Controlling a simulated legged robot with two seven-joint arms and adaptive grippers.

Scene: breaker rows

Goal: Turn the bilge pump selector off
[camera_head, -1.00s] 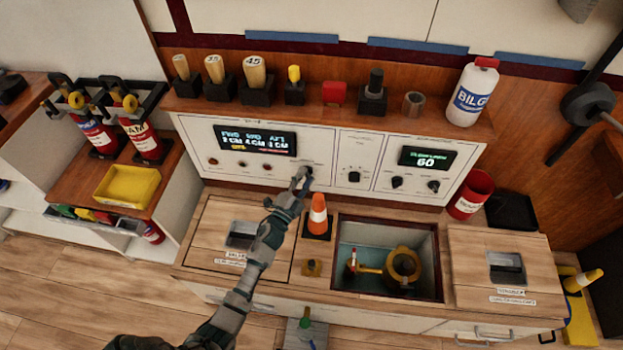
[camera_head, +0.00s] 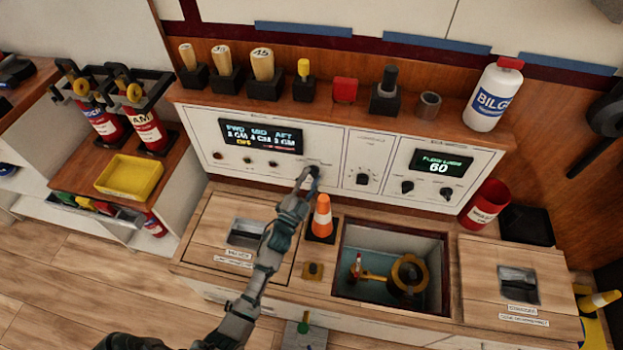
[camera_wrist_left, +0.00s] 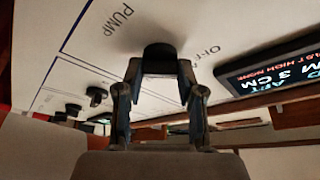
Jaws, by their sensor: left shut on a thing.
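The bilge pump selector is a dark round knob (camera_wrist_left: 160,57) on the white control panel (camera_head: 335,152). In the left wrist view "PUMP" and part of "OFF" are printed on the panel near it. My left gripper (camera_head: 309,177) reaches it from the front, and its fingers are shut on the knob, one on each side; the gripper also shows in the left wrist view (camera_wrist_left: 160,75). In the head view the fingers cover much of the knob. I cannot read which way the knob points. My right gripper is not in view.
A display (camera_head: 261,137) is left of the knob, and other knobs (camera_head: 362,179) are to its right. An orange-and-white cone (camera_head: 322,216) stands just below right of my gripper. An open hatch (camera_head: 447,262) lies right of it. A shelf (camera_head: 330,117) with bottles and plugs runs above.

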